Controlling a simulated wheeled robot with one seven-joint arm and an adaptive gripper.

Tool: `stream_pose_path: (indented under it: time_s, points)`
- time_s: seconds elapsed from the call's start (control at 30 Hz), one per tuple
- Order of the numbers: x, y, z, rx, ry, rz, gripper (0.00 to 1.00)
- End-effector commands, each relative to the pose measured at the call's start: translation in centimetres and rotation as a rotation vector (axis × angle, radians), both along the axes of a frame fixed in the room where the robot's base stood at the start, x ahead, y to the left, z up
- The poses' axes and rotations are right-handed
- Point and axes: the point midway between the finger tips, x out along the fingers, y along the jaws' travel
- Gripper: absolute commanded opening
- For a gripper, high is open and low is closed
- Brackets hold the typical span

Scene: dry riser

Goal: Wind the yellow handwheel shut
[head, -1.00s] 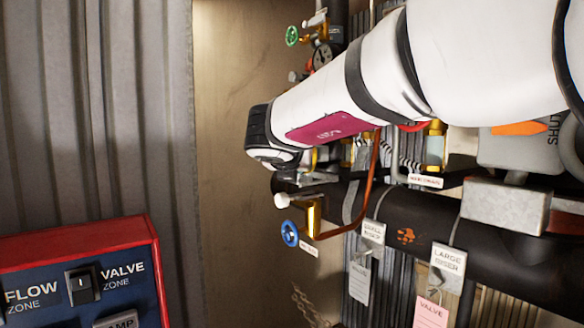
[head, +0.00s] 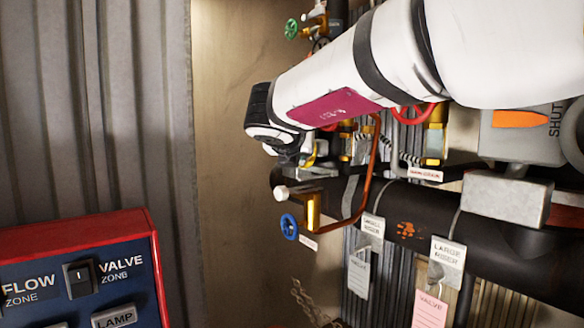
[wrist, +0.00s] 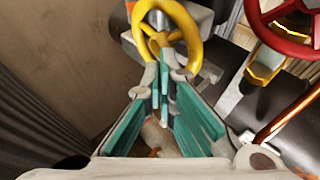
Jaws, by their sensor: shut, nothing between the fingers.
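The yellow handwheel (wrist: 188,22) is a ring with spokes at the top of the wrist view, in front of a grey pipe fitting. My gripper (wrist: 162,78) has its teal-lined fingers together and empty, with the tips at the lower part of the wheel, overlapping its hub and spokes in the picture. I cannot tell if they touch it. In the head view a small yellow piece (head: 310,158) shows below the end of my arm. Most of the wheel and the gripper are hidden there by my white arm.
A red handwheel (wrist: 284,20) sits close to the right, beside a copper pipe (wrist: 288,118). In the head view a blue handwheel (head: 289,226) is below, a green one (head: 291,29) above. A red-framed control panel (head: 80,265) stands at lower left. Black pipe (head: 400,212) crosses right.

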Motion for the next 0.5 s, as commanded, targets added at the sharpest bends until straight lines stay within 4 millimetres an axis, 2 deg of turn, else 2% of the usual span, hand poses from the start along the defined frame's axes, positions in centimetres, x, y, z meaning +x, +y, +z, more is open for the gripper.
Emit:
stream_pose_path:
  time_s: [0.2,0.5]
  points:
    - [1.0,-0.1,-0.6,0.003,-0.008,-0.005,0.00]
    - [1.2,-0.1,-1.4,0.004,-0.004,-0.003,0.00]
